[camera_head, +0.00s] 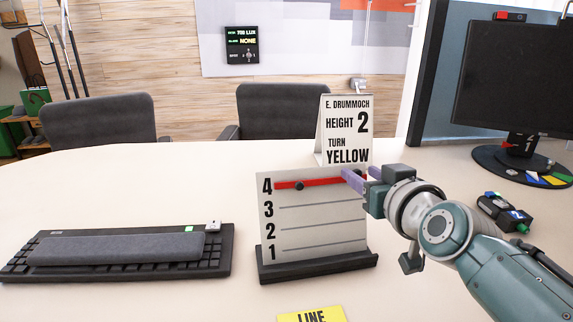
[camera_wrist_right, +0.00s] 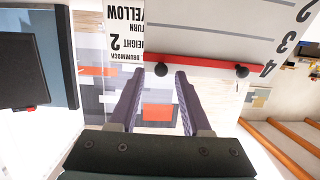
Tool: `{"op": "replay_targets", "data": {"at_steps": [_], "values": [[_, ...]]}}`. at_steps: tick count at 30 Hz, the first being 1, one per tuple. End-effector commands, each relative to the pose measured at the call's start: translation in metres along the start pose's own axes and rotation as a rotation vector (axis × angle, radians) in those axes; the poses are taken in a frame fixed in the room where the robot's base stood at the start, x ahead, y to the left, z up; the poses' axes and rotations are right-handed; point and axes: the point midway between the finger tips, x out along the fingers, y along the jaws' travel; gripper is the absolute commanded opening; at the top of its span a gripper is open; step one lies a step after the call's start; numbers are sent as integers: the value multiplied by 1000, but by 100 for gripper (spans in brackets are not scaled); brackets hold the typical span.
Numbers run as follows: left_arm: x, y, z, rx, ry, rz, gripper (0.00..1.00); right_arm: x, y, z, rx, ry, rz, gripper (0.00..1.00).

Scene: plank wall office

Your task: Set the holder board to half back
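The holder board (camera_head: 315,215) is a pale panel marked 4 to 1 from top to bottom, standing in a dark base (camera_head: 318,266) and seeming to lean slightly back. A red bar (camera_head: 318,182) with black knobs lies across it at line 4. My right gripper (camera_head: 348,178) is at the bar's right end. In the right wrist view its fingers (camera_wrist_right: 158,78) are apart, with one black knob (camera_wrist_right: 160,69) between or just beyond the tips; contact is unclear. The red bar (camera_wrist_right: 205,62) also shows there. My left gripper is not in view.
A sign (camera_head: 346,130) behind reads "E. Drummoch, height 2, turn yellow". A keyboard (camera_head: 120,250) lies left, a yellow "LINE" card (camera_head: 312,314) in front. A monitor (camera_head: 515,75) and small black device (camera_head: 504,213) stand right. The table's back left is clear.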

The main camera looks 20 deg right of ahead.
Motion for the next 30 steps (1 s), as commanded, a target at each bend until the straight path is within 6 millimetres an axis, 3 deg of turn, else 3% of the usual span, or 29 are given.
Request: {"op": "replay_targets", "data": {"at_steps": [11,24,30], "values": [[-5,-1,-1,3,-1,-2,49,-9,0,0,0,-4,-1,51],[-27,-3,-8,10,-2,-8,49,-84,0,0,0,-3,0,51],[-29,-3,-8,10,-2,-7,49,-99,0,0,0,-1,-1,51]]}}
